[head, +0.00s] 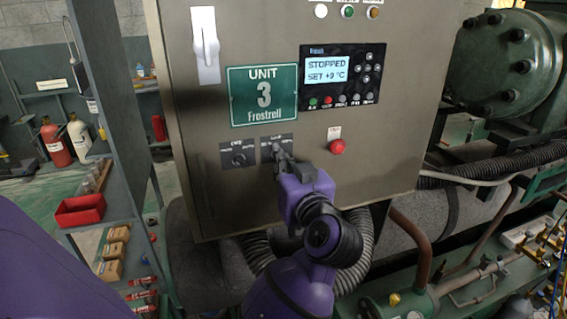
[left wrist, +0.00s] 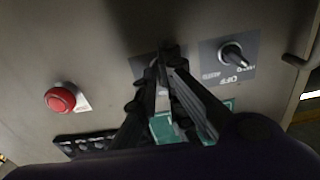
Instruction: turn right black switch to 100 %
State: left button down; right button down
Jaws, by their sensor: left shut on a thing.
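The right black switch sits on a dark plate (head: 289,141) on the front of the grey cabinet, just right of a matching left black switch (head: 239,160). My left gripper (head: 279,156) is at the right switch, its fingers covering most of the knob. In the left wrist view my left gripper (left wrist: 168,58) has its fingertips closed together on the switch, against its plate (left wrist: 139,66). The knob's angle and the scale marks are hidden behind the fingers. The left switch also shows in the left wrist view (left wrist: 233,53). My right gripper is not in view.
A red button (head: 337,146) is right of the switches, and also shows in the left wrist view (left wrist: 61,99). Above are a green Unit 3 sign (head: 263,95) and a control panel (head: 342,76) reading STOPPED. Pipes and hoses run below the cabinet.

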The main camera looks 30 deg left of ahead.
pick_arm(q)
jog(key=m, duration=0.4)
jog(key=shift+a, duration=0.1)
jog(key=shift+m, duration=0.8)
jog(key=c, duration=1.9)
grip_release()
jog(key=shift+s, duration=0.1)
jog(key=shift+c, duration=0.2)
jog(key=v, duration=0.9)
